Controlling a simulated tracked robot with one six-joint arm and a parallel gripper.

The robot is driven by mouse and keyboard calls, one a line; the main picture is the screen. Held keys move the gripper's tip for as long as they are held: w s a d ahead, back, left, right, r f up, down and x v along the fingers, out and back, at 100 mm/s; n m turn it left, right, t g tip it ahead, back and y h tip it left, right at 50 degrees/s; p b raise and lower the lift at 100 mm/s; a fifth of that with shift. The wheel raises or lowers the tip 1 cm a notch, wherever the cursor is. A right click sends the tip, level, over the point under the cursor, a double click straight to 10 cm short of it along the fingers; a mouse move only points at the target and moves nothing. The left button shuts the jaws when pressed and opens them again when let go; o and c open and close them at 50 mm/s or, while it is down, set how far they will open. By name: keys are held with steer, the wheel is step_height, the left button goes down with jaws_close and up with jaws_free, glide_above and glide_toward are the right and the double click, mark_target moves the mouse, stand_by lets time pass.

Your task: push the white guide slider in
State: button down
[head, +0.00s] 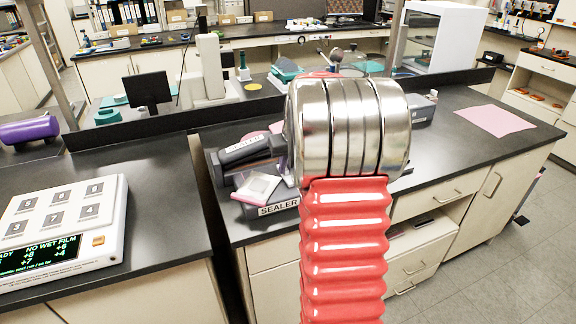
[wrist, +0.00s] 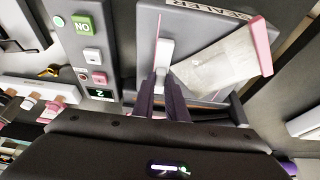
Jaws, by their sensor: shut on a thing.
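The white guide slider (wrist: 166,50) shows in the wrist view as a small pale block on the grey sealer (wrist: 143,22). My gripper (wrist: 163,90) has its two dark fingers close together at the slider's near end, shut on it. The fingertips hide part of the slider. A clear pouch (wrist: 218,62) with pink edges lies on the sealer beside the slider. In the head view the sealer (head: 280,208) stands on the dark bench, and the pouch (head: 257,188) lies at its front left. My silver wrist and red arm cover much of the sealer there, and I cannot make out the slider.
A button panel (wrist: 92,50) with a green button and small display is left of the slider in the wrist view. In the head view, a white keypad device (head: 62,225) is on the left bench, and a pink sheet (head: 495,121) lies on the right bench, with clear room around it.

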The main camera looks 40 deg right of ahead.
steer(key=c, duration=2.1)
jaws_free()
steer(key=shift+w+a, duration=0.1)
steer(key=shift+a, duration=0.2)
steer(key=o, duration=0.3)
steer(key=shift+d, duration=0.1)
steer(key=shift+o, duration=0.2)
steer(key=shift+r, duration=0.1)
steer(key=v, duration=1.3)
steer(key=shift+s+r, duration=0.2)
steer(key=shift+s, duration=0.05)
